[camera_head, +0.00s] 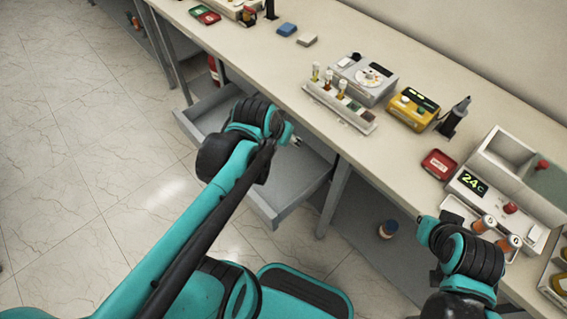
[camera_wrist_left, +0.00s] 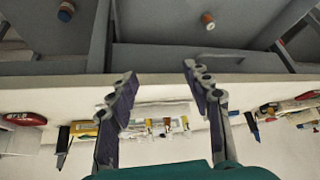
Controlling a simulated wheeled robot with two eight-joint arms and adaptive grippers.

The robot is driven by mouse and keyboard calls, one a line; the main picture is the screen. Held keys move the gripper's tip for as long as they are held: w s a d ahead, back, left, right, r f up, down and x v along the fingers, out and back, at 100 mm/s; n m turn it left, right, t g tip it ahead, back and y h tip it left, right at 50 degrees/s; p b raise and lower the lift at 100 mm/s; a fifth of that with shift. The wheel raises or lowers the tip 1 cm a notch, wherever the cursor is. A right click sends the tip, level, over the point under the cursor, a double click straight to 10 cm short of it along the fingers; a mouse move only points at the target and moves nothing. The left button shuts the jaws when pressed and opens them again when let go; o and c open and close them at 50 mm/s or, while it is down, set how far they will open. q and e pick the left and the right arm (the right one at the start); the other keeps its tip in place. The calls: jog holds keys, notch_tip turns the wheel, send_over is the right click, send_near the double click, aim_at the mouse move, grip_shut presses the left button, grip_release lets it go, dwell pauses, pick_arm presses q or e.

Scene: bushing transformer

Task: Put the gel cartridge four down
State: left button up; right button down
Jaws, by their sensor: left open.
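My left gripper (camera_wrist_left: 160,84) is open and empty in the left wrist view, with a wide gap between its fingers. In the head view its arm reaches over the open grey drawer, and the wrist hides most of the fingers and part of the drawer. A small white cylinder with an orange-brown end (camera_wrist_left: 208,20) shows beyond the fingers in the left wrist view, apart from them. Its number is not readable, so I cannot tell whether it is gel cartridge four. Two orange-topped cartridges marked 5 (camera_head: 484,224) and 6 (camera_head: 509,242) stand at the device on the right.
The open drawer (camera_head: 262,205) juts out below the bench (camera_head: 240,58). A vial rack (camera_head: 340,104), a yellow device (camera_head: 412,108) and a red tray (camera_head: 438,164) stand on the bench. A brown bottle (camera_head: 388,229) is under it. My right arm is near the bench's right front.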

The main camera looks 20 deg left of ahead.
pick_arm(q)
jog(key=s+d+t, duration=0.1)
jog(key=s+d, duration=0.2)
jog(key=s, duration=0.4)
jog(key=shift+s+d+f, duration=0.2)
jog(key=shift+s+f, duration=0.05)
jog(key=shift+s, duration=0.05)
